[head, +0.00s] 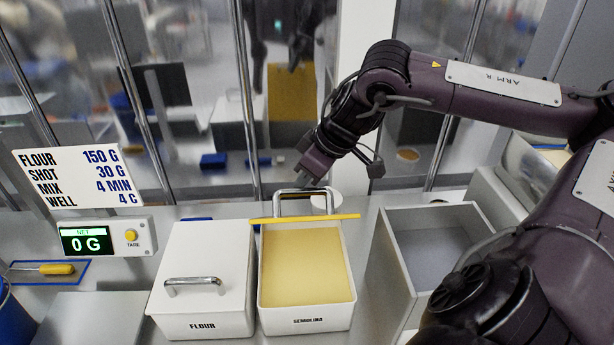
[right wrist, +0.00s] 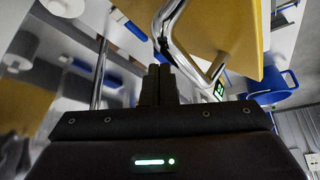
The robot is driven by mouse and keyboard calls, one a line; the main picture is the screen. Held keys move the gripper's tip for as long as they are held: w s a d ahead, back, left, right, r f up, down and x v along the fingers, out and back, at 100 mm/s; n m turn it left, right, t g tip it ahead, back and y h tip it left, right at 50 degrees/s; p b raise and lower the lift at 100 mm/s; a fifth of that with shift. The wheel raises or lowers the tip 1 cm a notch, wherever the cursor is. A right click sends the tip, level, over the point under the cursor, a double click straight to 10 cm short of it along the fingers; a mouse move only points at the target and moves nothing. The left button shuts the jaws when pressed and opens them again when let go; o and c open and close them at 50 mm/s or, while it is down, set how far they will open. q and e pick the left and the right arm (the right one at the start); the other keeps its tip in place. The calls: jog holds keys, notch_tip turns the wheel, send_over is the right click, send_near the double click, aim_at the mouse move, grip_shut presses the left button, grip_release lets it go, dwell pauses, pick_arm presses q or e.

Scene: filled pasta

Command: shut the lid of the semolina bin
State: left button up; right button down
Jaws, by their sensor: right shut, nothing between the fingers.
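The semolina bin (head: 306,321) is a white box with pale yellow semolina (head: 303,268) inside, standing at the centre of the head view. Its lid (head: 305,218) stands up open at the bin's back edge, seen nearly edge-on as a yellow strip. The lid's metal handle (head: 303,192) shows behind that strip. My right gripper (head: 304,173) is shut and empty, above and behind the lid, close to the handle. In the right wrist view the closed fingers (right wrist: 158,84) are beside the handle (right wrist: 190,60) and the yellow lid panel (right wrist: 228,35); contact is unclear. My left gripper is out of view.
The flour bin (head: 203,262) stands shut just left of the semolina bin. An open grey box (head: 385,262) stands to its right. A scale display (head: 105,239) and a recipe sign (head: 83,177) are at the left. A glass partition (head: 200,120) runs behind the counter.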

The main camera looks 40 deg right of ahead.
notch_tip(320, 180, up, 7)
jog(key=p, duration=0.5)
jog(key=shift+r+p, duration=0.15)
jog(key=shift+p, duration=0.2)
